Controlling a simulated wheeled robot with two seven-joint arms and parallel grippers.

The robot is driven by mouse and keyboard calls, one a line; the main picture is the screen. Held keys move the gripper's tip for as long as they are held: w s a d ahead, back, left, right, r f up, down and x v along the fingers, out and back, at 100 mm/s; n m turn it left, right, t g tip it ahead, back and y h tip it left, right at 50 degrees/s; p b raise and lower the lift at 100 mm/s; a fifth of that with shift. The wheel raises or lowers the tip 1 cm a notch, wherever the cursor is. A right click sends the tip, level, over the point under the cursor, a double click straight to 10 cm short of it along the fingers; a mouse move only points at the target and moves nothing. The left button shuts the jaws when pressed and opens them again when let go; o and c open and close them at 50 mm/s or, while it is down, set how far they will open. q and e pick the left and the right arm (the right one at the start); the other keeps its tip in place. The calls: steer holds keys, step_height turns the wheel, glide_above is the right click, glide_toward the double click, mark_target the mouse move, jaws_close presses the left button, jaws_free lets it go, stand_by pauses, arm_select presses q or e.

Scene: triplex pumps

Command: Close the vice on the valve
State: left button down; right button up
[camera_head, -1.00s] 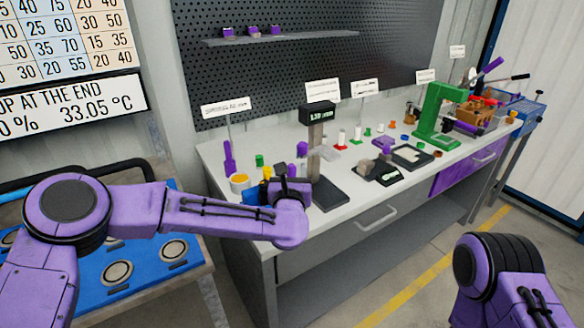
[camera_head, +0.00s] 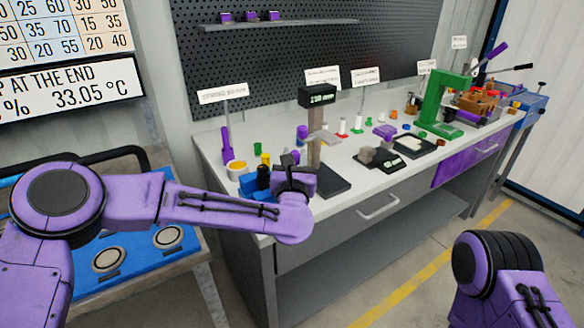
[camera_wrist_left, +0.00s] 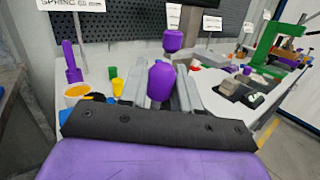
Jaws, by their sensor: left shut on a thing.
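My left gripper (camera_head: 294,174) is low over the front left of the bench, beside the grey height gauge. In the left wrist view its two grey fingers (camera_wrist_left: 162,88) are on either side of a rounded purple piece (camera_wrist_left: 161,80), which they hold. Blue blocks (camera_head: 262,178) sit just left of the gripper in the head view; whether they are the vice I cannot tell. I cannot single out the valve for sure. Only an upper link of my right arm shows, at the lower right; its gripper is out of view.
The height gauge (camera_head: 316,140) stands close by the left gripper. A yellow-topped cup (camera_head: 237,168) and an upright purple handle (camera_head: 226,145) are to its left. A green press (camera_head: 437,108) and small coloured parts fill the bench further right. A pegboard (camera_head: 300,60) stands behind.

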arm_select(q)
steer(key=s+d+f+m+t+h+b, duration=0.5)
steer(key=m+h+b, duration=0.4)
steer(key=b, duration=1.7)
steer(key=shift+s+f+m+t+h, duration=0.4)
steer(key=shift+s+m+t, duration=0.5)
steer(key=shift+m, duration=0.8)
steer(key=c, duration=0.9)
jaws_free()
steer(key=b+v, duration=0.1)
steer(key=v, duration=0.9)
steer(key=shift+s+f+b, duration=0.2)
steer(key=shift+s+b, duration=0.05)
steer(key=shift+b, duration=0.05)
